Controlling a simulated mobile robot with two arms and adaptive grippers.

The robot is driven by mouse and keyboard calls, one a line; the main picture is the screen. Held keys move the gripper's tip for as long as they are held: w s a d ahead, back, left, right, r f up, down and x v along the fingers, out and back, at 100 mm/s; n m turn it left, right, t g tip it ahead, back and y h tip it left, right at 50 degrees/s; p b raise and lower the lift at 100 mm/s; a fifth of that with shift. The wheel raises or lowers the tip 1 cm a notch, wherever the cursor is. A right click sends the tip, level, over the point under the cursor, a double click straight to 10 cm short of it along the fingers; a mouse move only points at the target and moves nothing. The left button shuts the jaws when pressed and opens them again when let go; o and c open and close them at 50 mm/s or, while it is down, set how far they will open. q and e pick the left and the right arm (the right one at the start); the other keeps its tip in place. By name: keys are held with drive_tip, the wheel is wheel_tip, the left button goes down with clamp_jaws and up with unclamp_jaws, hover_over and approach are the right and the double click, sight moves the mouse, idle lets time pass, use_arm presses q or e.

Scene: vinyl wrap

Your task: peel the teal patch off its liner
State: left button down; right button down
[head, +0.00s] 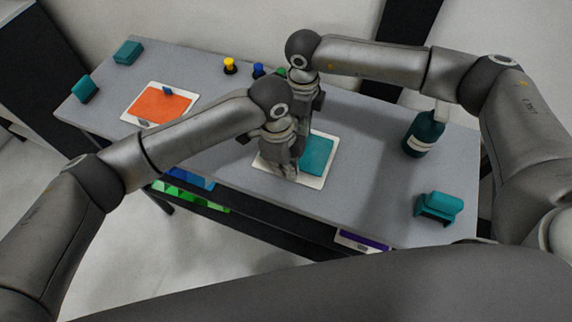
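The teal patch (317,155) lies on its white liner (312,182) near the middle of the table. My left gripper (287,172) is over the liner's left front part, pointing down, and covers the patch's left side. My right gripper (303,118) is just behind it, near the patch's far left edge. The fingers of both are too dark and overlapped to tell whether they are open, shut or touching the patch. The patch's visible right part looks flat on the liner.
An orange patch (160,103) on a white liner lies at left. Teal blocks (127,52) stand at the far left. Small coloured knobs (230,65) line the back. A dark teal bottle (424,134) and a teal holder (437,207) stand at right.

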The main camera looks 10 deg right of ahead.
drive_tip(key=shift+a+r, duration=0.1)
drive_tip(key=shift+r, duration=3.35)
use_arm(q)
drive_tip(key=c, duration=1.6)
unclamp_jaws()
drive_tip(key=shift+o, duration=0.2)
drive_tip(key=shift+w, duration=0.1)
use_arm(e)
drive_tip(key=shift+s, duration=0.1)
use_arm(q)
drive_tip(key=shift+r, duration=0.15)
use_arm(e)
drive_tip(key=shift+f, duration=0.1)
